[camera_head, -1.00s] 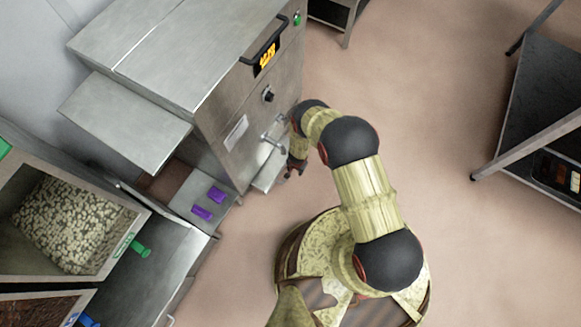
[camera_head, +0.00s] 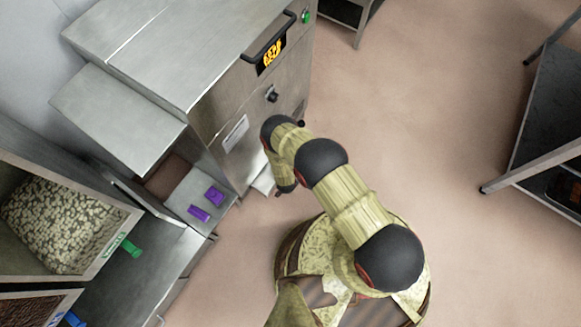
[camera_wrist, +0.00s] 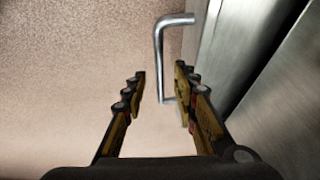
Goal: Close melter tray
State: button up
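The melter (camera_head: 235,120) is a large steel machine at the upper left in the head view. A flat steel tray (camera_head: 120,115) juts from its left side. A small pale ledge (camera_head: 263,182) shows low at its front, partly behind my arm. In the wrist view, a bent metal bar handle (camera_wrist: 161,50) stands out beside a steel panel (camera_wrist: 225,45). My gripper (camera_wrist: 160,78) is open, with its fingers apart. The handle's lower end lies between the fingers in the picture, nearer the right finger; I cannot tell whether they touch. In the head view, my arm hides the handle and most of the gripper.
Two purple blocks (camera_head: 207,204) lie on a low steel surface left of my arm. A bin of pale pieces (camera_head: 55,222) stands at the lower left. A dark-topped table (camera_head: 550,115) stands at the right. The floor between is clear.

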jog(key=shift+b+x, duration=0.35)
jog(key=shift+x, duration=0.85)
jog(key=shift+c, duration=1)
grip_shut()
